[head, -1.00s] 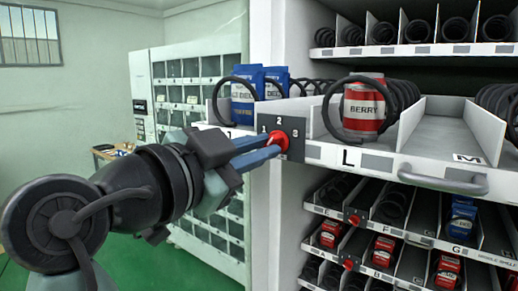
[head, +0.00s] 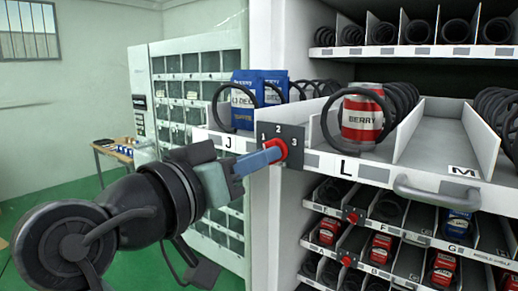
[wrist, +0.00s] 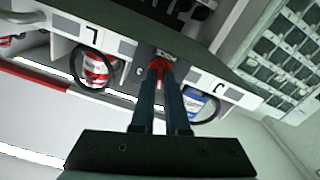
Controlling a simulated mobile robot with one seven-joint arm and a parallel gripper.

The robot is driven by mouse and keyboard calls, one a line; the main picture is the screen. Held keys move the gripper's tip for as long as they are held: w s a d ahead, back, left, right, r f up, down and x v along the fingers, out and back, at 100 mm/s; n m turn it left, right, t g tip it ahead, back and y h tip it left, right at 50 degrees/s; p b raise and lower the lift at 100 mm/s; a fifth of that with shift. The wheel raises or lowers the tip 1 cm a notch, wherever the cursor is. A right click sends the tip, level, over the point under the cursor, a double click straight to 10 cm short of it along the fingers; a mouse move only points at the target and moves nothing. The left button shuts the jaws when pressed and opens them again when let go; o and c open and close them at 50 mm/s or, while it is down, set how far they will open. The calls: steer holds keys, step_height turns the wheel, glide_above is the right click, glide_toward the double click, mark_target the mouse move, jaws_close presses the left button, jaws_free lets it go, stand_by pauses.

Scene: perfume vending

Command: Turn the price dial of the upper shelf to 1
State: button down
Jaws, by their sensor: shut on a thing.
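The upper shelf's price dial (head: 282,146) is a red knob on a dark plate (head: 294,158) marked 1, 2 and 3, between the J and L labels. My gripper (head: 274,152) comes from the left and is shut on the knob with its blue-grey fingers. In the wrist view the fingers (wrist: 160,72) reach the red dial (wrist: 161,62), seen upside down. The fingers and glare hide most of the knob, so I cannot tell which number it points to.
A red BERRY can (head: 362,120) stands in a coil right of the dial. Blue packs (head: 246,98) stand to its left. A tray handle (head: 450,192) juts out at right. Lower shelves (head: 400,235) hold red and blue items and more red dials.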

steer(key=shift+r+n+p, duration=0.15)
steer(key=shift+n+p, duration=2.15)
steer(key=shift+n, duration=1.9)
steer(key=c, duration=0.9)
jaws_free()
steer(key=b+v, duration=0.5)
steer(key=v, duration=0.8)
steer(key=shift+w, duration=0.1)
